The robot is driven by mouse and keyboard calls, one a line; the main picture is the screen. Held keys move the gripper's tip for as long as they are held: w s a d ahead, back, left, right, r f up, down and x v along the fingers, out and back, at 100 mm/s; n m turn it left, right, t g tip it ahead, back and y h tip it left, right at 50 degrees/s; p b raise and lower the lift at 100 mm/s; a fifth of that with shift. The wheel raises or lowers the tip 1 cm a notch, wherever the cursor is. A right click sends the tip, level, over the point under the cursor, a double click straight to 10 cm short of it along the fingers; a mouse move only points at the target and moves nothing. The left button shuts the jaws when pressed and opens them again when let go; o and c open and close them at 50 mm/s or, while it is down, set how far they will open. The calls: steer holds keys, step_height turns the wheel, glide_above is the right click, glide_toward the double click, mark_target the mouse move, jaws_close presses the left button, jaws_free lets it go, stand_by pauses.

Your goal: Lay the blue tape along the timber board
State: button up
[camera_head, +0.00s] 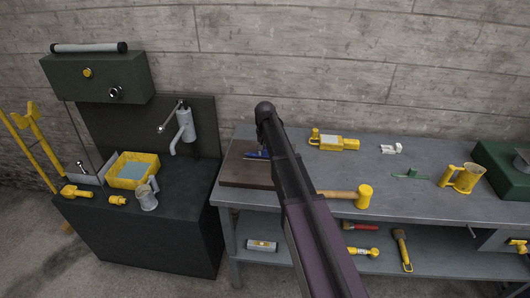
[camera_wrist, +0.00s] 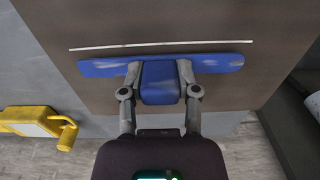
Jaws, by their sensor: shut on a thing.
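The blue tape (camera_wrist: 160,86) is a long flat blue strip with a raised block at its middle. My gripper (camera_wrist: 158,72) is shut on that block, one finger on each side. The tape is over the brown timber board (camera_wrist: 120,25), nearly parallel to a thin white line (camera_wrist: 160,46) on it, with a narrow gap between. I cannot tell whether the tape touches the board. In the head view, the board (camera_head: 236,174) lies at the left end of the grey bench. The blue tape (camera_head: 254,155) shows beside my arm, which hides part of it and my gripper.
A yellow device (camera_head: 330,142) stands right of the board, and a mallet (camera_head: 350,194) lies near the bench's front edge. A yellow jug (camera_head: 461,179) is farther right. A dark sink cabinet (camera_head: 150,235) stands left, across a narrow gap.

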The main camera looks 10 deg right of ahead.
steer(key=shift+f+b, duration=0.35)
stand_by(0.9)
stand_by(0.4)
steer(key=o, duration=1.1)
steer(key=shift+r, duration=0.2)
